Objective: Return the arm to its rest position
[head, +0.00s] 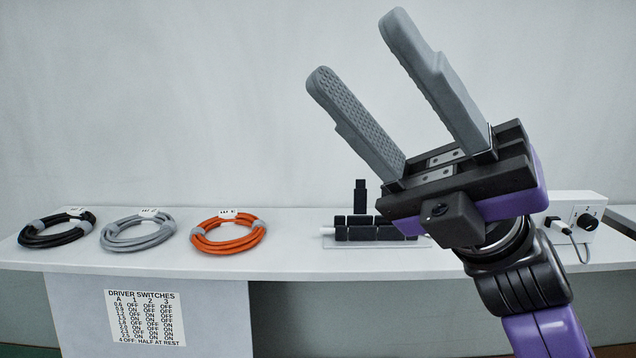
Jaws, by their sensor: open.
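My gripper (358,50) is in the head view, raised in front of the white bench (320,260) at the right of centre. Its two grey ribbed fingers point up and to the left, spread apart, with nothing between them. My purple and black arm comes up from the lower right corner. The gripper and arm touch nothing that I can see and hide part of the bench behind them.
Black (56,230), grey (138,231) and orange (228,234) coiled cables lie along the bench. Black blocks (358,228) stand on a clear plate, partly behind my gripper. A white box (577,215) with a black knob stands at right. A "DRIVER SWITCHES" chart (146,317) is on the bench front.

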